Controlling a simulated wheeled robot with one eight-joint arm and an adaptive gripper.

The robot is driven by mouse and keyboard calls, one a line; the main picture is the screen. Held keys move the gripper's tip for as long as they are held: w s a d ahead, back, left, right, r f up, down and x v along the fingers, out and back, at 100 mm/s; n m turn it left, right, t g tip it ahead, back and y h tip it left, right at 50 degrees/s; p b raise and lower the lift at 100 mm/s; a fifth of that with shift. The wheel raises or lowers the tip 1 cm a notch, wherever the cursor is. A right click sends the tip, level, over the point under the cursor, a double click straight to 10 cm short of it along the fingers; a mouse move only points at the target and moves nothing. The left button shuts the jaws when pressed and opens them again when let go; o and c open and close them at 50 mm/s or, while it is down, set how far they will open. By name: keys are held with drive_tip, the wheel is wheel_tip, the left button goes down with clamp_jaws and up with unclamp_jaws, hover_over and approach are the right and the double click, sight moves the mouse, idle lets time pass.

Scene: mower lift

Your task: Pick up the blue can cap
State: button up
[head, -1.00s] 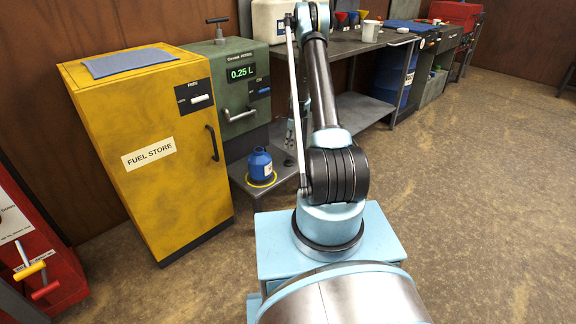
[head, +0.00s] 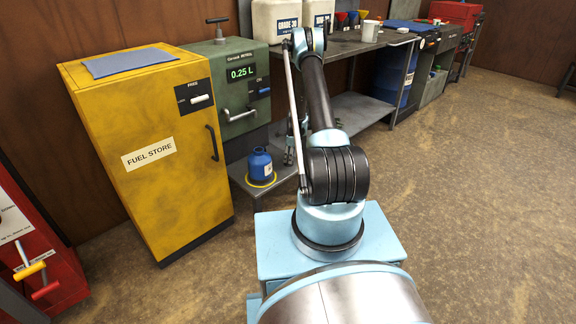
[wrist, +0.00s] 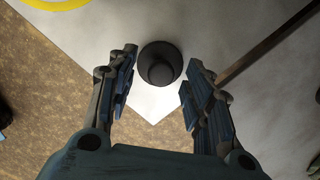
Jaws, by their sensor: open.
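A small dark round cap (wrist: 161,63) lies on the grey shelf top (wrist: 150,20) in the wrist view, close to the shelf's corner. It looks nearly black there, with a round knob in its middle. My gripper (wrist: 160,78) is open, with one finger to each side of the cap and a gap on both sides. In the head view my gripper (head: 290,150) shows only partly beside my arm, and the cap cannot be made out. The blue can (head: 260,167) stands upright on the low shelf inside a yellow ring (head: 262,183).
The yellow fuel store (head: 150,150) and the green dispenser (head: 240,95) stand left of and behind the shelf. A long workbench (head: 360,45) with white jugs (head: 275,22) runs behind my arm. A dark bar (wrist: 265,45) crosses the wrist view at right. Open floor lies to the right.

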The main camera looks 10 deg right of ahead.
drive_tip(key=shift+a+f, duration=0.15)
drive_tip(key=shift+f, duration=0.8)
drive_tip(key=shift+c, duration=0.2)
drive_tip(key=c, duration=1)
drive_tip(key=shift+r, duration=0.1)
